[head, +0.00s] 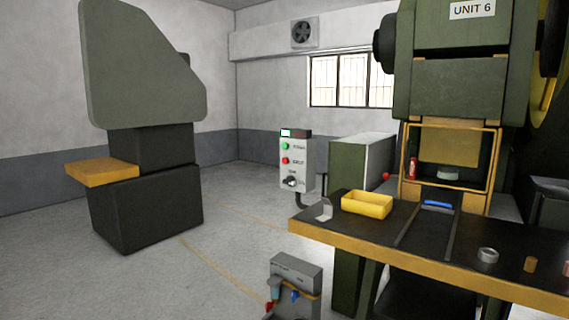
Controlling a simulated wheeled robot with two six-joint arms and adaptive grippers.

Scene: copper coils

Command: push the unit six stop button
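A press labelled UNIT 6 (473,10) stands on the right. A light grey control box (307,165) is at the middle, left of the press. It has a green button (285,146) on top, a red button (285,160) below it and a dark selector knob (291,182) lowest. The labels beside the buttons are too small to read surely. A small red knob (386,176) shows by the press frame. Neither of my grippers is in view.
A black worktable with a yellow edge (430,261) juts out before the press, bearing a yellow bin (367,204) and small metal parts. A low grey unit (296,270) stands at the bottom middle. A green machine (140,70) is at left. Floor between is clear.

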